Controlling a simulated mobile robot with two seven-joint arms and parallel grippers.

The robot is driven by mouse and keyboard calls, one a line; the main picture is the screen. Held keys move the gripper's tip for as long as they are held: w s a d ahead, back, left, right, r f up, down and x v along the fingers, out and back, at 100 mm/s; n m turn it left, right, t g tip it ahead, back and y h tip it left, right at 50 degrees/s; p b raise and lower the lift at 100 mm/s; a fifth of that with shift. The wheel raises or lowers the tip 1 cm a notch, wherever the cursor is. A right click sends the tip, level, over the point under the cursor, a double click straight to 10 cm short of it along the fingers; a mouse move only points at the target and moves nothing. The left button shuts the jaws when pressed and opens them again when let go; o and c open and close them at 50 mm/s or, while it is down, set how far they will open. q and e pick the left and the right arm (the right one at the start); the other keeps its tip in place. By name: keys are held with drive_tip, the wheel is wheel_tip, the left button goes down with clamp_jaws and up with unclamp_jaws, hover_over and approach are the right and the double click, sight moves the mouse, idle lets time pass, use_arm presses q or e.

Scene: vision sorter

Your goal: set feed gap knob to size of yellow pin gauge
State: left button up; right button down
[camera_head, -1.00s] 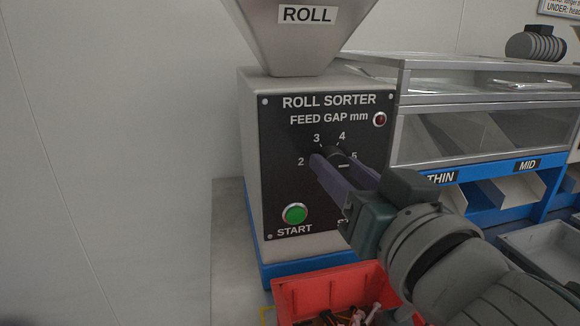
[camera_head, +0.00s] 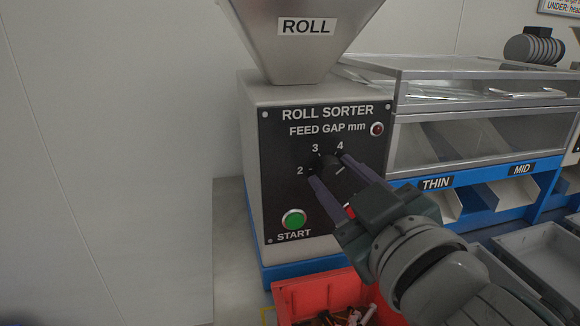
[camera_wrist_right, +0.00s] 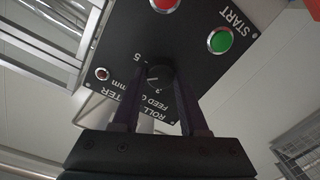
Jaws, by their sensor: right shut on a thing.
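The dark round feed gap knob (camera_head: 331,164) is on the black front panel (camera_head: 282,150) of the roll sorter, inside a scale with 2, 3 and 4 readable. My right gripper (camera_head: 329,168) is shut on the knob, with one finger at its lower left and one at its upper right. A pale mark on the knob lies slanted; I cannot tell its exact setting. In the right wrist view the knob (camera_wrist_right: 157,78) shows upside down between the two fingers. The 5 is hidden by a finger in the head view. No yellow pin gauge and no left gripper are in view.
The green START button (camera_head: 293,219) is below left of the knob, and a red button (camera_wrist_right: 165,3) shows beside it in the wrist view. A red bin (camera_head: 300,296) with small parts stands below. Bins labelled THIN (camera_head: 436,184) and MID are at the right.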

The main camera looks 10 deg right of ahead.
drive_tip(key=n, duration=0.3)
drive_tip(key=shift+n, duration=0.4)
idle(0.4)
drive_tip(key=shift+c, duration=2.2)
unclamp_jaws()
